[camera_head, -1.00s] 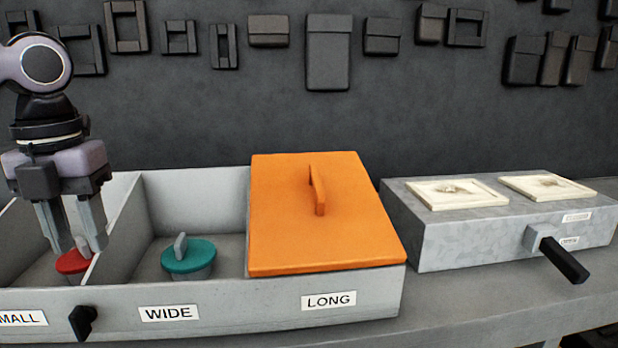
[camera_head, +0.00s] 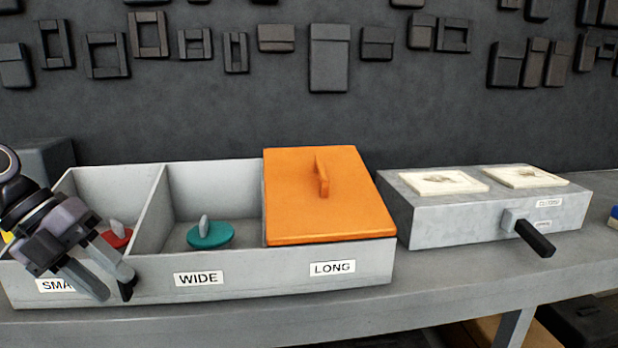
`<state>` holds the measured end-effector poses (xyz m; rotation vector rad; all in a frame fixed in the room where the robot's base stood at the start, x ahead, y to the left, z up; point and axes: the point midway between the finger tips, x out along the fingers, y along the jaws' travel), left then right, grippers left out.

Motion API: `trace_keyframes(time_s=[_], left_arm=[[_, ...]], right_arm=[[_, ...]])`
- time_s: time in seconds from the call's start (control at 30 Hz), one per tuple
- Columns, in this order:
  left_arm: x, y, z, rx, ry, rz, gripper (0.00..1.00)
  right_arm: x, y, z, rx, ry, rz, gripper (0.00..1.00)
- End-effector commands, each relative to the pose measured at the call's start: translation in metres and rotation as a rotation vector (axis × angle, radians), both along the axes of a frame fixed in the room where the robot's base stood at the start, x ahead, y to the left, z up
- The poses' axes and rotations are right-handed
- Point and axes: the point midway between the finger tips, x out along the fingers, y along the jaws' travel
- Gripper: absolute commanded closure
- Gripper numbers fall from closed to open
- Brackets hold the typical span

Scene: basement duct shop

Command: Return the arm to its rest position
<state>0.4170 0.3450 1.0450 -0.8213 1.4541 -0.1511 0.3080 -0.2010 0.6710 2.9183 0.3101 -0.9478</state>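My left gripper (camera_head: 119,287) hangs at the left, tilted down to the right, in front of the compartment box's (camera_head: 220,286) front wall near the SMALL label (camera_head: 55,285). Its two fingers are apart with nothing visible between them. A red lidded piece with a grey knob (camera_head: 117,236) is in the left compartment, partly hidden by my gripper. My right gripper is not in view.
A teal piece (camera_head: 210,236) sits in the WIDE compartment. An orange lid (camera_head: 325,205) covers the LONG one. To the right is a grey metal box (camera_head: 450,228) with two cream plates and a black handle (camera_head: 535,238) jutting forward. The bench (camera_head: 430,285) is clear in front.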

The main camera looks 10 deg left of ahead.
Motion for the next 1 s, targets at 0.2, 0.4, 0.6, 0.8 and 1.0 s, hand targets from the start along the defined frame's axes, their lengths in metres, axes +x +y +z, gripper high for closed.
trace_keyframes(time_s=[0.2, 0.4, 0.6, 0.8, 1.0], left_arm=[[0.009, 0.001, -0.039, -0.346, -0.068, 0.192, 0.62], [0.015, 0.006, -0.076, -0.602, -0.112, 0.423, 0.62], [0.012, 0.011, -0.12, -0.804, -0.123, 0.698, 0.62], [0.0, 0.009, -0.172, -0.952, -0.085, 1.004, 0.62], [-0.025, -0.008, -0.228, -1.041, 0.013, 1.321, 0.62]], right_arm=[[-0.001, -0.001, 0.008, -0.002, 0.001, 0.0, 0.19], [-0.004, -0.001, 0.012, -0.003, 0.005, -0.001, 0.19], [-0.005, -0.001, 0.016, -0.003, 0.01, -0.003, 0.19], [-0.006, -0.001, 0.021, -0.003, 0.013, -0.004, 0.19], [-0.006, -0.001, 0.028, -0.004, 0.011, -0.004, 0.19]])
